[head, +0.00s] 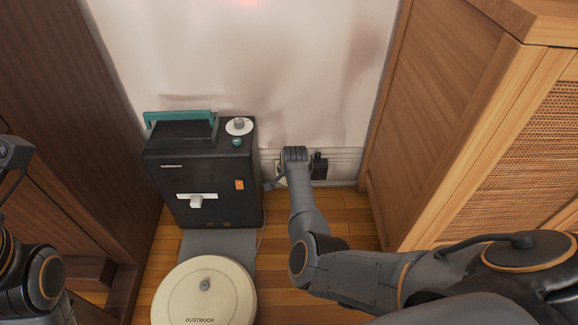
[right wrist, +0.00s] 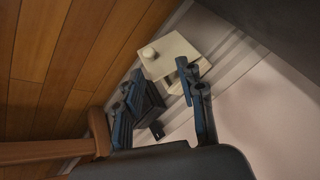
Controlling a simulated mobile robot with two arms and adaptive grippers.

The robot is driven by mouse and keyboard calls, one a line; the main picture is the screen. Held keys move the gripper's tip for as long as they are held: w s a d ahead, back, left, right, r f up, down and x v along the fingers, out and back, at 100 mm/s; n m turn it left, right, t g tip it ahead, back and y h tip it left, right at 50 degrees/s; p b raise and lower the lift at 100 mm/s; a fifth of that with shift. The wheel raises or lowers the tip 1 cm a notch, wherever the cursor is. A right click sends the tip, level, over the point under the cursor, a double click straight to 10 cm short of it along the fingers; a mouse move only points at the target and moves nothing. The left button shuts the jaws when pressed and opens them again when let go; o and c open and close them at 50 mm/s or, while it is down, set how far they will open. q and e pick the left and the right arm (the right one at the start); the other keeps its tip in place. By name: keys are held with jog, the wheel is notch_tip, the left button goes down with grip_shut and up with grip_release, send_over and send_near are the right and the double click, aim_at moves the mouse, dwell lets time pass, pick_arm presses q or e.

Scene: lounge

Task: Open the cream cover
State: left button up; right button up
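The cream cover (right wrist: 172,48) shows in the right wrist view as a pale boxy piece with a small round knob, low at the wall by the baseboard. My right gripper (right wrist: 160,69) is open, its two fingers spread, with the cover just beyond and partly behind the fingertips. I cannot tell whether they touch it. In the head view, my right gripper (head: 294,156) reaches down to the baseboard and hides most of the cover. Part of my left arm shows at the left edge, but its gripper is out of sight.
A dark box (head: 318,167) sits on the baseboard beside the gripper. A black machine with a teal handle (head: 200,180) stands to the left, with a cream round robot vacuum (head: 205,300) in front. A wooden cabinet (head: 440,130) closes off the right.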

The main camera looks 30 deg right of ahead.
notch_tip(320, 180, up, 6)
jog(key=shift+r, duration=0.1)
